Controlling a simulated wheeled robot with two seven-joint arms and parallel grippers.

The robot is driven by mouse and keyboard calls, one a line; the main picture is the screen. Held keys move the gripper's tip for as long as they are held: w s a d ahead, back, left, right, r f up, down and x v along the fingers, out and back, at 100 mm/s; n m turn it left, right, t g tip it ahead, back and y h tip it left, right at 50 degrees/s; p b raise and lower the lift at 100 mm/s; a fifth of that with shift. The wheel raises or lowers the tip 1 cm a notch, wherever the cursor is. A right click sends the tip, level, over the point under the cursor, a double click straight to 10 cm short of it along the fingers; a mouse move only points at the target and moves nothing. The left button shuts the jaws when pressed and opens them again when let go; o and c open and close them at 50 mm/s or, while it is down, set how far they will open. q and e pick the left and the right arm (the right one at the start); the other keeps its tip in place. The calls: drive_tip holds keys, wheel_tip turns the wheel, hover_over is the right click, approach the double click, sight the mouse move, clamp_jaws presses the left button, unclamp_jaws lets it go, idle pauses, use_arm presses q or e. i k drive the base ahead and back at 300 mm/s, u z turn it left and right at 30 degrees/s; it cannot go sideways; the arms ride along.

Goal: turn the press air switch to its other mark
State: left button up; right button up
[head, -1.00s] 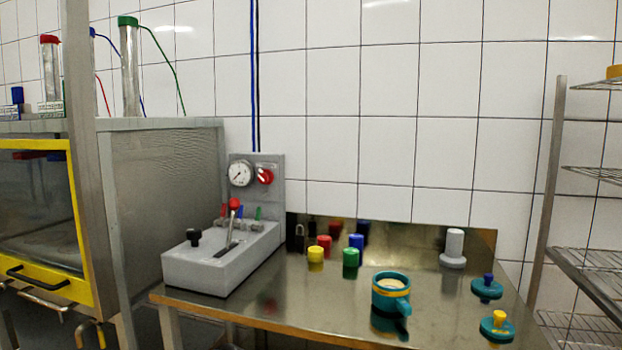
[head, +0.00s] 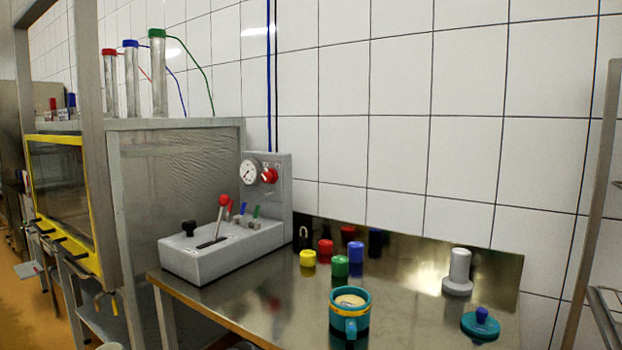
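The press air switch is a red rotary knob (head: 269,175) on the upright grey panel (head: 281,200) at the back of the grey control box (head: 225,250). A round white gauge (head: 249,172) sits just left of the knob. The knob's marks are too small to read. The box also carries a red-topped lever (head: 222,208), a black knob (head: 189,228) and small coloured levers. Neither of my grippers shows in the head view.
The steel table holds a yellow-banded teal mould (head: 350,312), several coloured caps such as the green one (head: 341,266), a grey cylinder (head: 459,270) and a teal lid (head: 480,325). A yellow-framed press cabinet (head: 66,195) stands left. A rack (head: 597,200) stands right.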

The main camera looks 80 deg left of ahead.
sight(270, 176)
drive_tip(key=u, duration=2.6)
